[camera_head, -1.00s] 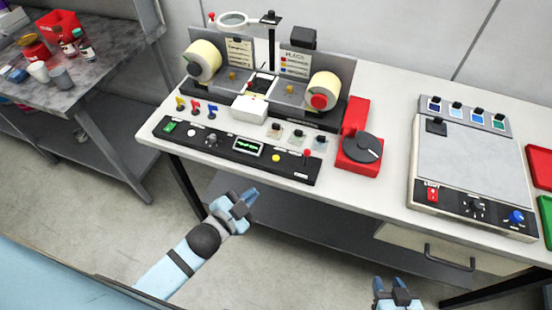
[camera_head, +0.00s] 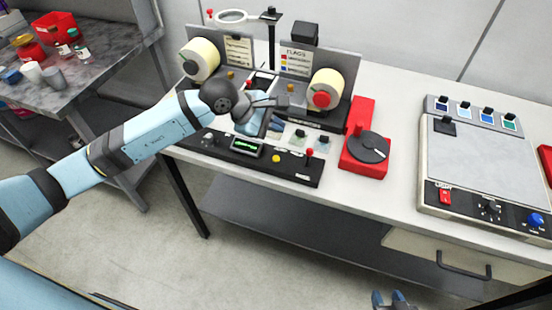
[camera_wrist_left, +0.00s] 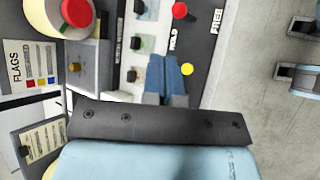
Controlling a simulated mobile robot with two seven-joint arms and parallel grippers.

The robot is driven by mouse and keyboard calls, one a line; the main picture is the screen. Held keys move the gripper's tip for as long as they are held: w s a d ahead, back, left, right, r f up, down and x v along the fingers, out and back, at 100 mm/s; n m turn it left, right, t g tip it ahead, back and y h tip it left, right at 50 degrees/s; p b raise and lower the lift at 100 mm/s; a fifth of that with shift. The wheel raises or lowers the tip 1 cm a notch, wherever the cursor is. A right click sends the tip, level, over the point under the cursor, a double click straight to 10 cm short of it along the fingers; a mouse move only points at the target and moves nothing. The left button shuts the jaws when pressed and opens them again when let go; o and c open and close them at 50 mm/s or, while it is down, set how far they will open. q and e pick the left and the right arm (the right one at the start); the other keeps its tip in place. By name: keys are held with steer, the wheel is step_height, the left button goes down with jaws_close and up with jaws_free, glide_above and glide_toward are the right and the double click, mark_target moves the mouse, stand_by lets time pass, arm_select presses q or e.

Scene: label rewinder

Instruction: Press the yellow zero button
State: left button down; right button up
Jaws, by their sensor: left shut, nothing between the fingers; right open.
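The yellow button (camera_head: 276,158) sits on the front black control panel (camera_head: 300,176), right of the green-lit display (camera_head: 246,146). It also shows in the left wrist view (camera_wrist_left: 187,68), just beside the fingertips. My left gripper (camera_head: 278,125) is shut and empty, above the panel's back edge and behind the button in the head view. Its two blue fingers (camera_wrist_left: 164,62) lie together in the left wrist view. They look apart from the button; their height above the panel is unclear. My right gripper (camera_head: 388,298) is open and empty at the bottom edge, low in front of the table.
A red-knobbed lever (camera_head: 309,153) stands right of the button. Small switches (camera_head: 299,135) lie behind it, with label rolls (camera_head: 326,88) further back. A red base with a black dial (camera_head: 367,147) is to the right.

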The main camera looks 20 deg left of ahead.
mark_target(276, 160)
arm_select(q)
steer(key=shift+f, duration=0.15)
step_height(276, 160, down, 8)
steer(key=b, duration=0.5)
steer(key=shift+f, duration=0.2)
steer(key=shift+f, duration=0.1)
stand_by(1.8)
steer(key=shift+f+b, duration=0.4)
steer(key=shift+b, duration=0.2)
